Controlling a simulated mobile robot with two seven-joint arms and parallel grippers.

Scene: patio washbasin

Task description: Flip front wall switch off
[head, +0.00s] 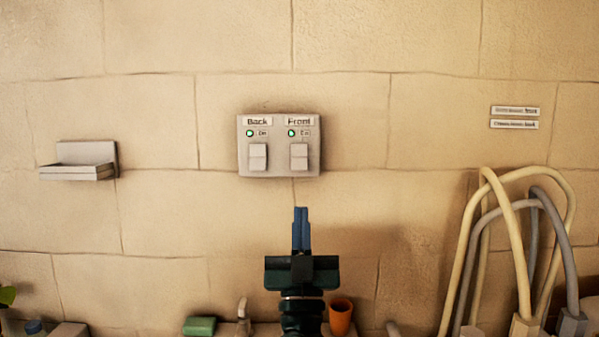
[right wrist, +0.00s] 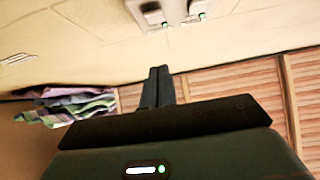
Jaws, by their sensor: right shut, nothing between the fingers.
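A grey switch plate (head: 278,172) is on the tiled wall, with two white rocker switches labelled Back and Front. The Front switch (head: 299,157) is on the right and the Back switch (head: 257,157) on the left. A green light shows above each, beside small text that seems to read "On". My right gripper (head: 301,211) is below the plate, under the Front switch, pointing up and apart from it. Its blue fingers are together and empty. In the right wrist view the plate (right wrist: 153,9) is at the top edge, beyond the fingertips (right wrist: 159,70). My left gripper is not in view.
A small wall shelf (head: 77,172) is at the left. Beige and grey hoses (head: 463,270) loop at the right. An orange cup (head: 341,316), a green block (head: 200,326) and a tap (head: 243,314) are along the bottom. The wall around the plate is clear.

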